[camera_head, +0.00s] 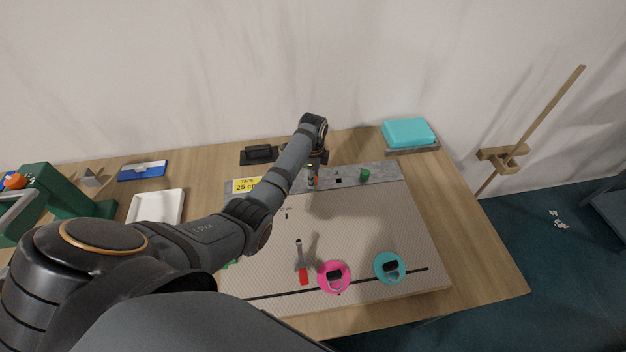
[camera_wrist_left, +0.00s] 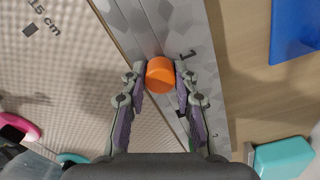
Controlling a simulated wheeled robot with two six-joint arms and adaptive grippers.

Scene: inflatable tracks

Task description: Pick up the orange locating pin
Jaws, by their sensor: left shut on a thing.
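The orange locating pin (camera_wrist_left: 160,72) is a short cylinder, seen end-on between my fingertips in the left wrist view. My left gripper (camera_wrist_left: 160,80) is shut on it, with one finger on each side. In the head view my left gripper (camera_head: 313,178) is over the grey strip (camera_head: 385,174) at the back of the mat, and only a sliver of orange shows there. I cannot tell whether the pin's lower end is in the strip or clear of it. My right gripper is not in view.
A green pin (camera_head: 364,174) stands on the strip to the right. A red-ended tool (camera_head: 303,275), a pink round item (camera_head: 333,289) and a teal one (camera_head: 377,267) lie on the mat (camera_head: 375,225). A white tray (camera_head: 172,207) is left; a teal box (camera_head: 408,132) is back right.

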